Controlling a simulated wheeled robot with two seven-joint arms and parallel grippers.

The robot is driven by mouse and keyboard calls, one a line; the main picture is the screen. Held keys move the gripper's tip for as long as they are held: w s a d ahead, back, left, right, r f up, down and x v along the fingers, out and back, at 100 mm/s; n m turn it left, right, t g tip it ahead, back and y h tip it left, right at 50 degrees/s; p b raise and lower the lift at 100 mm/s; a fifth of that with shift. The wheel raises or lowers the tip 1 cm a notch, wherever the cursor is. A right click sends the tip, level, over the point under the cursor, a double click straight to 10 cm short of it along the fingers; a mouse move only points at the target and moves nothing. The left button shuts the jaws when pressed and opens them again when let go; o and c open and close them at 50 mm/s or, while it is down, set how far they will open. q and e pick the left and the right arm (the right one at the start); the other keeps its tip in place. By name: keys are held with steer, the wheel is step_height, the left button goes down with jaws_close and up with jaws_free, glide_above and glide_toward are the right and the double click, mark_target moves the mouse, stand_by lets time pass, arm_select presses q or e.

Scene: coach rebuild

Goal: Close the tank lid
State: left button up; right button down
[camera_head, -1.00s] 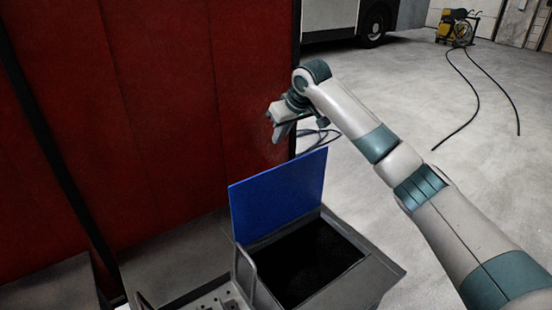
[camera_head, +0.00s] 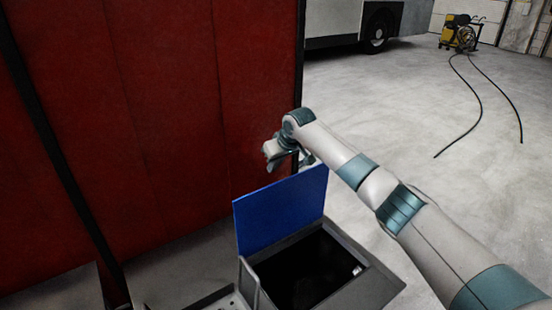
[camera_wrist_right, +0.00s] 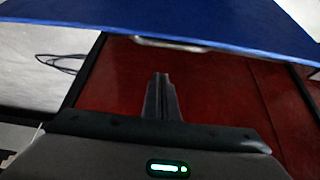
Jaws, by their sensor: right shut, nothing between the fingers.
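The tank lid (camera_head: 282,209) is a blue panel standing open and upright at the back edge of the grey tank (camera_head: 372,290). The tank's dark opening shows in front of it. My right gripper (camera_head: 272,158) is behind and just above the lid's top edge, in front of the red panel. In the right wrist view the shut, empty fingers (camera_wrist_right: 161,85) point toward the red panel, with the blue lid (camera_wrist_right: 190,18) across the top and a pale handle (camera_wrist_right: 170,43) at its edge. I cannot tell whether the gripper touches the lid. My left gripper is not in view.
A red panel wall (camera_head: 160,120) stands close behind the tank on the left. The concrete floor (camera_head: 400,120) on the right is open. A yellow machine (camera_head: 457,32) with trailing black hoses and a parked vehicle (camera_head: 340,22) are far back.

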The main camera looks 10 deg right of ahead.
steer(key=shift+s+d+f+p, duration=0.15)
steer(key=shift+s+d+p, duration=0.1)
steer(key=shift+s+p, duration=0.3)
steer(key=shift+s+d+f+p, duration=0.2)
steer(key=shift+s+p, duration=0.2)
steer(key=shift+s, duration=0.25)
steer(key=shift+s+d+f+p, duration=0.15)
steer(key=shift+s+d+p, duration=0.1)
steer(key=shift+s+p, duration=0.3)
steer(key=shift+f, duration=0.15)
